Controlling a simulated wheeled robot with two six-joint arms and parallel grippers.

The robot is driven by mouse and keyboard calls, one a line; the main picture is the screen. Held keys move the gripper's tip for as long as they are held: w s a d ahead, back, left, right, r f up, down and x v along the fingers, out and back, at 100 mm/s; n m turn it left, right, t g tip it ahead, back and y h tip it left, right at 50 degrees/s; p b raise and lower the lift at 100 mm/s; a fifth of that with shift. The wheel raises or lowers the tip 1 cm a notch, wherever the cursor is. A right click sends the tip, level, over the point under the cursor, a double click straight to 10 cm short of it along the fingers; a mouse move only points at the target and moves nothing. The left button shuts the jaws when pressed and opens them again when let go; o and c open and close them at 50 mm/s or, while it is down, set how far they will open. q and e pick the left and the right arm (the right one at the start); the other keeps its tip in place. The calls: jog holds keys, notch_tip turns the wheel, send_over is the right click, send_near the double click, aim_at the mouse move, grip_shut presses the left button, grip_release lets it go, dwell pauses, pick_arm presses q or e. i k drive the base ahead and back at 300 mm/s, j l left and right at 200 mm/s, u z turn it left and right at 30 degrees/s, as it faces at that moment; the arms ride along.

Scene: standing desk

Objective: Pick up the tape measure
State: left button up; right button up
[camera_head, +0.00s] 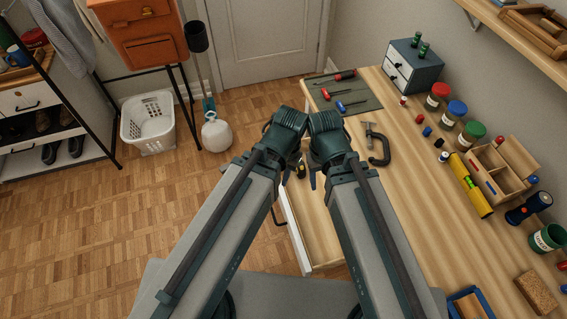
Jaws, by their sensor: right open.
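A small yellow-and-black thing (301,168), which looks like the tape measure, shows between my two wrists near the desk's left edge. My arms hide most of it, and I cannot tell exactly what it rests on. My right gripper (313,179) points down just to the right of it and is open, with nothing visible in it. My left gripper (286,176) is just to its left, mostly hidden by its own wrist, so its jaws cannot be made out.
An open drawer (318,236) sticks out from the desk's left side below my wrists. A clamp (378,145) lies on the desk (405,185). A mat (358,91) with screwdrivers is at the far end. A yellow level (471,185), jars and a wooden organizer (497,172) stand right.

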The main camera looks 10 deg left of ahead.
aim_at(300, 171)
jog(key=k+l+z, duration=0.1)
jog(key=k, duration=0.3)
jog(key=k+l+z, duration=0.15)
jog(key=k, duration=0.2)
jog(key=k+l+z, duration=0.1)
jog(key=k, duration=0.3)
